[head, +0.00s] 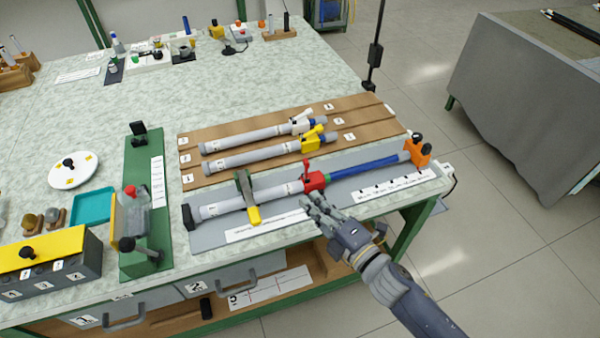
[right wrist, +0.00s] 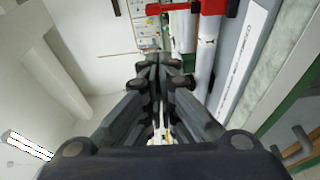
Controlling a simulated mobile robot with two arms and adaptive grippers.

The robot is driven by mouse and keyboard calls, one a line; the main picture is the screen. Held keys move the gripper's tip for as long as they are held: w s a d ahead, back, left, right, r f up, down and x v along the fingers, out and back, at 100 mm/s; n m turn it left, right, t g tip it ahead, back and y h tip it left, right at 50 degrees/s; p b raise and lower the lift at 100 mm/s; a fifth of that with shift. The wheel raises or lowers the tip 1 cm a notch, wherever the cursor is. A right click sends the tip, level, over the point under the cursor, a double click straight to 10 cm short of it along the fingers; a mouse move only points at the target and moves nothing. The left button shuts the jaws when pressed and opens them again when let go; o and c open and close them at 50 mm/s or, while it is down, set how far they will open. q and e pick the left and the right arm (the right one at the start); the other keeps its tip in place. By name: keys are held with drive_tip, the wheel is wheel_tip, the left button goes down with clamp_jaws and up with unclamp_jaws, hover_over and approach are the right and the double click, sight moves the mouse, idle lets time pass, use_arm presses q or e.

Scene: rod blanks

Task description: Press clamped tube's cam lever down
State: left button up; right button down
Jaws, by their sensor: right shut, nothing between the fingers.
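The clamped tube (head: 265,196) is grey and lies on a grey fixture along the table's front edge. A green clamp with a yellow handle (head: 253,214) sits across it. A red collar (head: 316,181) is at its right end, with a red cam lever (head: 306,168) standing up from it. A blue rod (head: 362,167) runs from the collar to an orange end piece (head: 418,151). My right gripper (head: 318,204) is shut and empty, in front of the collar and apart from the lever. In the right wrist view, the red collar (right wrist: 209,7) shows beyond the fingertips (right wrist: 160,58). My left gripper is out of view.
Behind lies a brown board (head: 370,120) with two more tubes, one with a yellow collar (head: 312,139), one with a white collar (head: 301,123). A green stand (head: 142,205) is at the left. The table's front edge and drawers are below the fixture.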

sight(306, 169)
drive_tip(key=shift+s+a+r+n+y, duration=0.2)
drive_tip(key=shift+a+n+y, duration=0.1)
drive_tip(key=shift+a+n, duration=0.1)
drive_tip(key=shift+w, duration=0.15)
drive_tip(key=w+a+p, duration=0.2)
drive_tip(key=w, duration=0.7)
drive_tip(key=shift+p, duration=0.3)
drive_tip(key=shift+a, duration=0.1)
